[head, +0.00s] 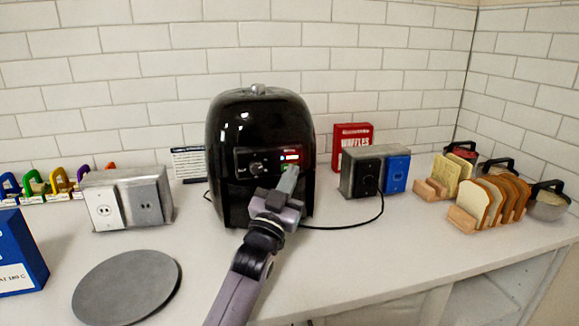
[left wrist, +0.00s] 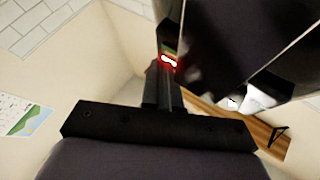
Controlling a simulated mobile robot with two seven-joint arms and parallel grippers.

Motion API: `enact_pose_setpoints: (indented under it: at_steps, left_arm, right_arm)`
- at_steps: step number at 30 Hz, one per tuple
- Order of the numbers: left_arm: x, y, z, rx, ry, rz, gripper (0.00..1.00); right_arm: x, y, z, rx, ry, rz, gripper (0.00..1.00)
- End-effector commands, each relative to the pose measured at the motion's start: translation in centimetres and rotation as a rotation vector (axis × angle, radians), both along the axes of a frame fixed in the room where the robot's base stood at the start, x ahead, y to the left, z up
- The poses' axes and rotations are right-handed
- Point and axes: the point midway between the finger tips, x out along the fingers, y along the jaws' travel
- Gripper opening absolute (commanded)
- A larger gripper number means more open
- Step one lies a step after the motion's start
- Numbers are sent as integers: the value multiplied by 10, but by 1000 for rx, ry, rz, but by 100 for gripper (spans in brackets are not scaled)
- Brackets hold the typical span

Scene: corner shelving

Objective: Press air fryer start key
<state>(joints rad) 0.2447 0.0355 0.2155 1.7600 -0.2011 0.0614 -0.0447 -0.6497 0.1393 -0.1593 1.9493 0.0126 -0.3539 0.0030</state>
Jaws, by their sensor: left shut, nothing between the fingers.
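A glossy black air fryer (head: 235,125) stands upright against the tiled wall in the middle of the counter. Its front panel (head: 245,162) has a round knob at the left and a small lit display (head: 291,157) with red and white marks at the right. A small green light shows just below the display. My left gripper (head: 289,175) is shut and empty, its tips at the panel just under the display. In the left wrist view the shut fingers (left wrist: 163,85) point at the red-lit display (left wrist: 169,60). Whether the tips touch a key cannot be told. My right gripper is not in view.
A grey outlet box (head: 127,198) stands left of the fryer, with a round grey plate (head: 126,286) in front. A black-and-blue box (head: 374,172), a red waffles box (head: 352,140) and bread in racks (head: 486,205) stand right. A black cord crosses the counter.

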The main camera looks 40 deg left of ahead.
Motion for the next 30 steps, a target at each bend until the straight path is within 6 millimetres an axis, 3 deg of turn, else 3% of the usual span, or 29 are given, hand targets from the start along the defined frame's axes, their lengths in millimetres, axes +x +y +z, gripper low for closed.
enact_pose_setpoints:
  at_steps: [13,30]
  left_arm:
    - [-5,-6,0,0,0,-1,0]
    - [-35,-43,-1,-4,3,-1,0]
  right_arm:
    - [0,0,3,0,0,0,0]
    - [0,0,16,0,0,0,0]
